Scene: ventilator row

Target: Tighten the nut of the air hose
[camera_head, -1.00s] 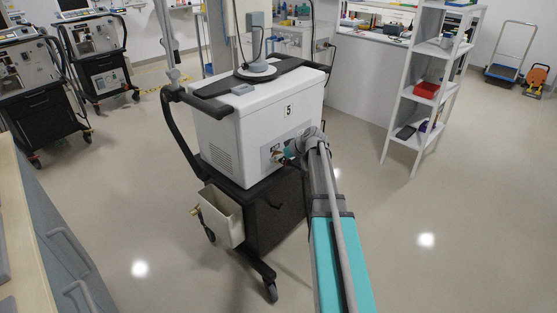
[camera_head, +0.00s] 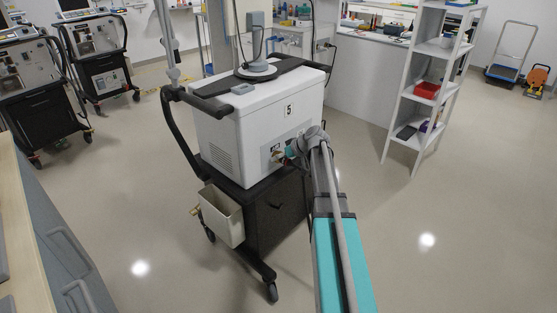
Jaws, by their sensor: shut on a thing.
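The white ventilator (camera_head: 225,131), marked 5, stands on a black cart. A small brass-coloured fitting (camera_head: 277,157) shows at the port panel low on its right-hand face. I take it to be the nut of the air hose, but it is too small to make out fully. My gripper (camera_head: 284,155) is at this panel, with its tip at the brass fitting, shut on the nut. My wrist and arm hide most of the fingers, part of the panel and the hose's run.
A white shelf rack (camera_head: 424,95) stands to the right. A counter with drawers (camera_head: 62,255) is at the left. The floor around the cart is mostly clear.

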